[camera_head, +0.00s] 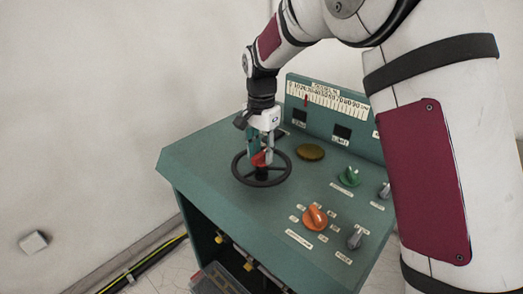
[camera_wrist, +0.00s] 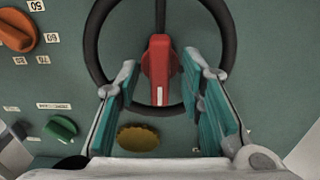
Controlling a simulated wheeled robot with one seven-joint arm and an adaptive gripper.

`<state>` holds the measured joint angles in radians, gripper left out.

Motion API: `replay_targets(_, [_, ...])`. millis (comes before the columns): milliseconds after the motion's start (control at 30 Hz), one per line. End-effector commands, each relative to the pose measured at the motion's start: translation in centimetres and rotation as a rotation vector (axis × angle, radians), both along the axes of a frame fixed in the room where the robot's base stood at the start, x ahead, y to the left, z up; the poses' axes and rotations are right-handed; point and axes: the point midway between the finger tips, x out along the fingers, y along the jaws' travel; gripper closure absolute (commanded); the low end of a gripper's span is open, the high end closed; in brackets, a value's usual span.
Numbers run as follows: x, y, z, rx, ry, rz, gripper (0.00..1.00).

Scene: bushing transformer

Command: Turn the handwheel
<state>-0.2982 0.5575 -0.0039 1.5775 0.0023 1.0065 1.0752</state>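The handwheel is a black ring (camera_head: 236,172) with spokes, lying on the green console's sloping top. In the wrist view its dark rim (camera_wrist: 97,40) curves around a red hub piece (camera_wrist: 157,68) with a white mark on it. My gripper (camera_head: 262,155) points down over the middle of the wheel. In the wrist view my gripper (camera_wrist: 163,80) has its two fingers apart, with teal pads, one on each side of the red piece. Gaps show between the fingers and the red piece. Part of the hub is hidden behind my gripper in the head view.
The green console (camera_head: 200,160) carries an orange knob (camera_head: 315,217), a green knob (camera_head: 349,177), grey knobs (camera_head: 355,238) and a brass disc (camera_head: 311,152). A panel with a scale (camera_head: 327,101) rises at the back. The console's left top is clear.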

Motion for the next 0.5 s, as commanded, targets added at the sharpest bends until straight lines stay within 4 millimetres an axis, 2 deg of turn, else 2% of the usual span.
replay_targets(33, [0.0,0.0,0.02,0.0,0.0,0.0,0.74])
replay_targets(133, [0.0,0.0,0.03,0.0,0.0,0.0,0.97])
replay_targets(167, [0.0,0.0,0.03,0.0,0.0,0.0,1.0])
replay_targets(500, [0.01,-0.01,0.04,0.0,0.0,0.012,1.0])
